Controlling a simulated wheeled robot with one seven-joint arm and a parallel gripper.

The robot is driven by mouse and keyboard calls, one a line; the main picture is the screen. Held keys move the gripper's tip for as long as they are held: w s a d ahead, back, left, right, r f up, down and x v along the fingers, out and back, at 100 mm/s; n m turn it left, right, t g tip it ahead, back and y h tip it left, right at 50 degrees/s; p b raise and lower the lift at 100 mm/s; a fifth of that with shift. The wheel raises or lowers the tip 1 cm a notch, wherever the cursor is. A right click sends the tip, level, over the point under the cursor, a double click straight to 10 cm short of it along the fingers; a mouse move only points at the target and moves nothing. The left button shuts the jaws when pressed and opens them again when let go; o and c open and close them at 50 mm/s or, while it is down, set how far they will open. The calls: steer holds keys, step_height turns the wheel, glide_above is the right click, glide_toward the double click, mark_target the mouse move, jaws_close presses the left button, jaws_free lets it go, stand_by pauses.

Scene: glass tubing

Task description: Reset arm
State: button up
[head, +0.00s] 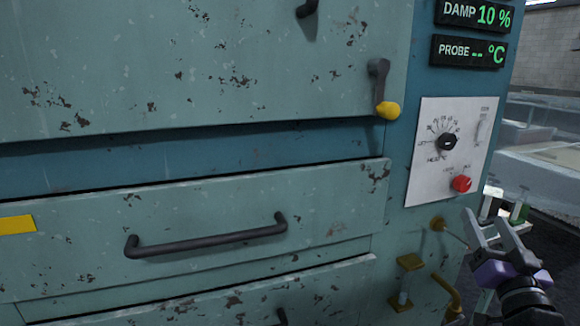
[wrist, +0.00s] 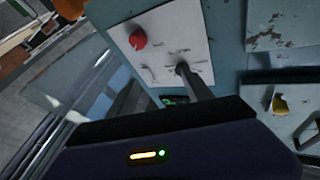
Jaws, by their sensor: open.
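My gripper (head: 487,226) is at the lower right of the head view, in front of the cabinet's right edge. Its two grey fingers are apart, and I see nothing held between them. Its purple body is below the fingers. In the wrist view the dark gripper body fills the lower part, and the fingertips cannot be made out clearly. The white control panel (head: 425,172) is just above and left of the gripper in the head view. It carries a black dial (head: 447,142) and a red knob (head: 461,184). The red knob also shows in the wrist view (wrist: 138,39).
A worn teal cabinet fills most of the head view, with a drawer handle (head: 205,241) and a yellow-tipped lever (head: 387,109). Brass fittings (head: 409,262) stick out near the gripper. A green bottle (head: 519,212) stands behind it. The displays read DAMP 10 % and PROBE -- °C.

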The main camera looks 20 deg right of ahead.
steer(key=s+a+f+n+y+p, duration=0.1)
steer(key=s+a+f+n+y, duration=0.1)
steer(key=s+a+f, duration=0.55)
steer(key=s+a+f+n+y+p, duration=0.1)
steer(key=s+a+f, duration=0.35)
steer(key=a, duration=0.65)
steer(key=s+a+f+n+g+y+p, duration=0.1)
steer(key=s+a+f+n+g+y, duration=0.1)
steer(key=s+a, duration=0.4)
steer(key=s+a+f+n+g+y+p, duration=0.1)
steer(key=s+a+f+n+g+y, duration=0.1)
steer(key=s+a, duration=0.5)
steer(key=s+f+n+y, duration=0.1)
steer(key=s+f+y, duration=0.1)
steer(key=s, duration=0.4)
steer(key=shift+s+a+y, duration=0.2)
steer(key=shift+s+y, duration=0.05)
steer(key=shift+y, duration=0.25)
